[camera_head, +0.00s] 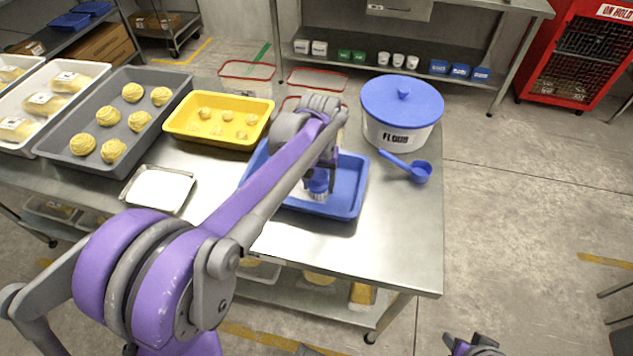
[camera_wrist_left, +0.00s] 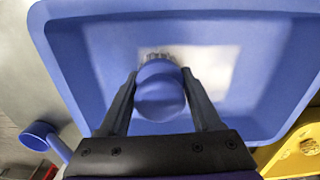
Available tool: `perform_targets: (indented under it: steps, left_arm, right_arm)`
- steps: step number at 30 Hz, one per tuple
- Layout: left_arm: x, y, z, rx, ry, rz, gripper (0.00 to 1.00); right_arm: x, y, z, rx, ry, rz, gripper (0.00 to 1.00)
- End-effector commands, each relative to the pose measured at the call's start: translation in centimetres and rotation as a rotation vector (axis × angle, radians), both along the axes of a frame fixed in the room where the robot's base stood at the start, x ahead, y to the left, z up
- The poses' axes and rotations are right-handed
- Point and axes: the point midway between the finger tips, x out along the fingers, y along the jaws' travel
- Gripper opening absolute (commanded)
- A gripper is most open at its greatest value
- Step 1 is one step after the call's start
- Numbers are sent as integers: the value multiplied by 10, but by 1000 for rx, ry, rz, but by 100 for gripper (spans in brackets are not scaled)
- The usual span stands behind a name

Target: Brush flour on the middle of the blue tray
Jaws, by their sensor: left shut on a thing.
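The blue tray (camera_head: 347,205) lies on the steel table, partly hidden behind my left arm. It fills most of the left wrist view (camera_wrist_left: 285,50). My left gripper (camera_head: 318,180) is over the tray, shut on a blue brush (camera_head: 317,186). In the left wrist view the brush (camera_wrist_left: 160,88) sits between the two fingers, with its bristles toward the tray floor. A pale, flour-like patch (camera_wrist_left: 212,68) shows on the tray's middle, beside and behind the brush. I cannot tell whether the bristles touch it. My right gripper (camera_head: 474,346) is partly in view at the bottom edge, its fingers unclear.
A white flour tub (camera_head: 400,137) with a blue lid and a blue scoop (camera_head: 410,167) stand right of the tray. Left are a yellow tray (camera_head: 188,136), a shallow metal tray (camera_head: 130,192) with white contents and a grey dough tray (camera_head: 175,108). The table's front right is clear.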

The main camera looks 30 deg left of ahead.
Motion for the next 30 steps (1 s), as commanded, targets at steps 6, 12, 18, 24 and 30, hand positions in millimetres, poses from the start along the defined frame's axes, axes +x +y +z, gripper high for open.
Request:
perform_targets:
  steps: [6,12,18,24,30]
  left_arm:
    - [3,0,32,0,-1,-1,13]
    - [5,0,50,0,-1,-2,13]
    - [8,0,67,1,-2,-3,13]
    - [10,0,78,0,-1,-4,13]
    - [9,0,78,0,0,-4,13]
  right_arm:
    - [3,0,20,0,-7,0,50]
    - [6,0,34,0,-12,0,50]
    - [9,0,47,0,-18,0,50]
    - [11,0,55,0,-22,0,50]
    - [10,0,54,0,-21,0,50]
